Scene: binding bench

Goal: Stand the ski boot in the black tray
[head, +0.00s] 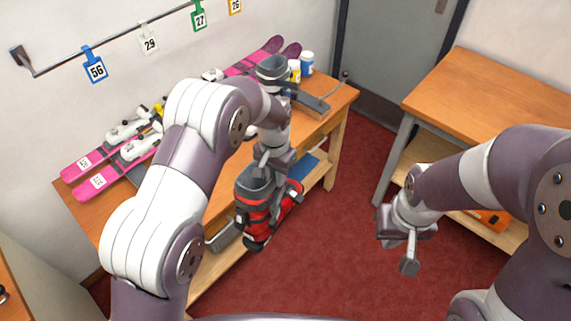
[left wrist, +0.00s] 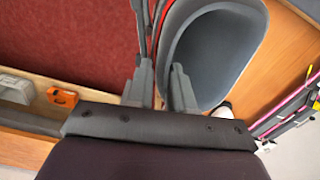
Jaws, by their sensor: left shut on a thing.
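The ski boot (head: 257,205) is red with a grey cuff and dark buckles. It hangs in the air in front of the left bench. My left gripper (head: 265,163) is shut on the boot's upper edge. In the left wrist view the grey cuff opening (left wrist: 215,50) lies beside the fingers of my left gripper (left wrist: 160,90), with a red strip of boot between them. My right gripper (head: 400,255) hangs empty over the carpet, away from the boot; its finger gap is unclear. I cannot clearly make out the black tray.
Pink skis with bindings (head: 118,150) lie on the left bench (head: 345,97), with small bottles (head: 307,63) at its far end. The right bench (head: 490,90) has a bare top and an orange item (head: 490,217) on its lower shelf. Red carpet (head: 330,245) lies open between them.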

